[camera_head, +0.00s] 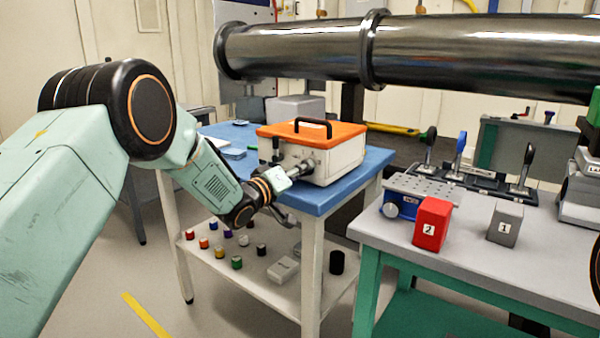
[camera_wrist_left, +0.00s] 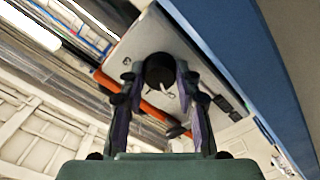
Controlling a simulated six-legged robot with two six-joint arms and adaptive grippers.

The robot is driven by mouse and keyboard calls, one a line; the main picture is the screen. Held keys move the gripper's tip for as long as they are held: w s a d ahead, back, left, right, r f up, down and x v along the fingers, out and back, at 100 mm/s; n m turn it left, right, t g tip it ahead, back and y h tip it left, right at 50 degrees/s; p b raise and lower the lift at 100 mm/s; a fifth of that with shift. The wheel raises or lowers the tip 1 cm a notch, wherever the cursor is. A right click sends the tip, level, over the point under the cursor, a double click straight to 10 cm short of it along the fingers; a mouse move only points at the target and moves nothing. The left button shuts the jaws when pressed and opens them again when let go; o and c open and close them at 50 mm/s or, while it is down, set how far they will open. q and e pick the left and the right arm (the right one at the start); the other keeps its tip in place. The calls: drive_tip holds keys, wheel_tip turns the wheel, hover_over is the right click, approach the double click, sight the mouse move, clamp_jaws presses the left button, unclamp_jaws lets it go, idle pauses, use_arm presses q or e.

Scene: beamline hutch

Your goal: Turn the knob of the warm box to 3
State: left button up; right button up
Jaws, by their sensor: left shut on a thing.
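The warm box (camera_head: 343,160) is white with an orange lid (camera_head: 285,130) and a black handle on top. It stands on the blue table top. My left gripper (camera_head: 303,168) is at the box's front face, its fingers shut on the knob. In the left wrist view, the dark round knob (camera_wrist_left: 158,70) sits between the two fingertips of my left gripper (camera_wrist_left: 159,78), against the pale box face (camera_wrist_left: 140,45). A small white pointer-like mark shows on the knob. The numbers of the dial cannot be read. My right gripper is not in view.
The blue table (camera_head: 345,190) has a lower shelf with several coloured caps (camera_head: 237,262). A grey bench (camera_head: 470,245) at right holds a red block (camera_head: 431,224), a grey block (camera_head: 505,222) and a rack of levers. A large metal pipe (camera_head: 470,50) runs behind.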

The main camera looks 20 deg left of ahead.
use_arm(q)
drive_tip(key=c, duration=0.4)
drive_tip(key=shift+c, duration=0.2)
drive_tip(key=shift+m, duration=0.3)
drive_tip(key=shift+m+p, duration=0.55)
drive_tip(key=shift+m, duration=0.35)
drive_tip(key=m+p, duration=0.1)
drive_tip(key=m, duration=0.1)
drive_tip(key=shift+m, duration=0.4)
drive_tip(key=m+p, duration=0.1)
drive_tip(key=m, duration=1.1)
drive_tip(key=shift+m, duration=0.3)
drive_tip(key=m, duration=0.6)
drive_tip(key=shift+r, duration=0.1)
